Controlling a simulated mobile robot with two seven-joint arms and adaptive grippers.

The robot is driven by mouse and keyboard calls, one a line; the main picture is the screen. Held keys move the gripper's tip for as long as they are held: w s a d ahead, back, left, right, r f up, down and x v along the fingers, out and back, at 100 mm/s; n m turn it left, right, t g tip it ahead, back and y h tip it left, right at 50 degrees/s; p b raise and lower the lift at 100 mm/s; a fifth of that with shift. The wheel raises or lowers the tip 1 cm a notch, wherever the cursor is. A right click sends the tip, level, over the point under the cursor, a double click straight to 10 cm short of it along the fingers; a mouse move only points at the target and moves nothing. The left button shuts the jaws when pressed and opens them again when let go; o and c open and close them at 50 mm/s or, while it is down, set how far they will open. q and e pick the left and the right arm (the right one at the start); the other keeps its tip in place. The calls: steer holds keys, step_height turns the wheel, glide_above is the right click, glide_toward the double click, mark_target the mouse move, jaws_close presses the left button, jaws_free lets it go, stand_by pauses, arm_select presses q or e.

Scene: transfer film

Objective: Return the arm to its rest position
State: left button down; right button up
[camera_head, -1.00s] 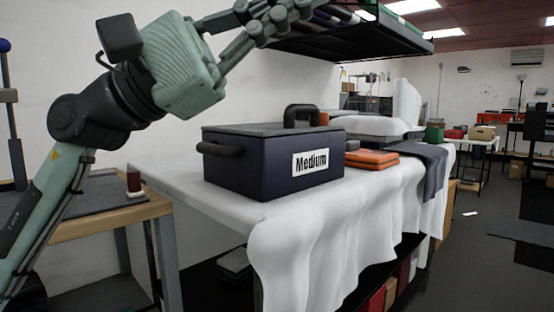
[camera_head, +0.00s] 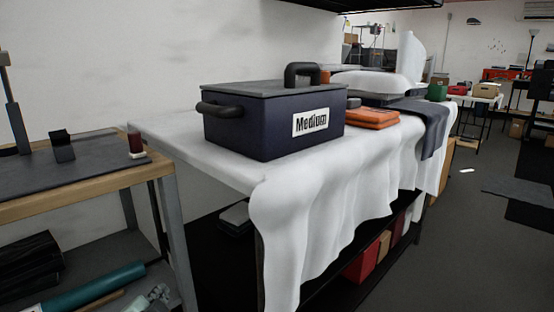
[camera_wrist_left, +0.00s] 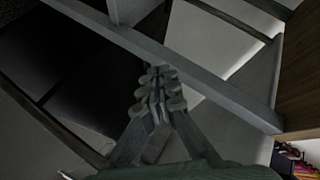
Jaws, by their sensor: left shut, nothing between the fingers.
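My left gripper (camera_head: 152,298) shows only as a small pale-green part at the bottom edge of the head view, low beside the wooden-edged table. In the left wrist view my left gripper (camera_wrist_left: 158,75) has its fingers together with nothing between them. It points at grey frame bars (camera_wrist_left: 180,65) and dark floor, apart from them as far as I can tell. The rest of my left arm is outside the head view. My right gripper is not in view.
A dark box labelled Medium (camera_head: 275,125) stands on a white-draped table (camera_head: 210,160). Orange folded cloth (camera_head: 372,118) lies right of it. A wooden-edged table (camera_head: 100,195) is at the left, with a teal roll (camera_head: 95,287) low beneath it.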

arm_select(q)
steer(key=s+f+n+g, duration=0.3)
steer(key=s+f+g, duration=0.2)
steer(key=s+f, duration=0.6)
steer(key=s+a+f+n+g, duration=0.1)
steer(key=s+f+n+g, duration=0.3)
steer(key=s+f, duration=0.7)
steer(key=s+g+p, duration=0.1)
steer(key=s, duration=0.4)
steer(key=shift+f+h, duration=0.3)
steer(key=shift+h, duration=0.1)
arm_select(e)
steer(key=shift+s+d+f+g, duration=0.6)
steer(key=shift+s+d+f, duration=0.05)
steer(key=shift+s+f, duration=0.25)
arm_select(q)
steer(key=shift+w, duration=0.1)
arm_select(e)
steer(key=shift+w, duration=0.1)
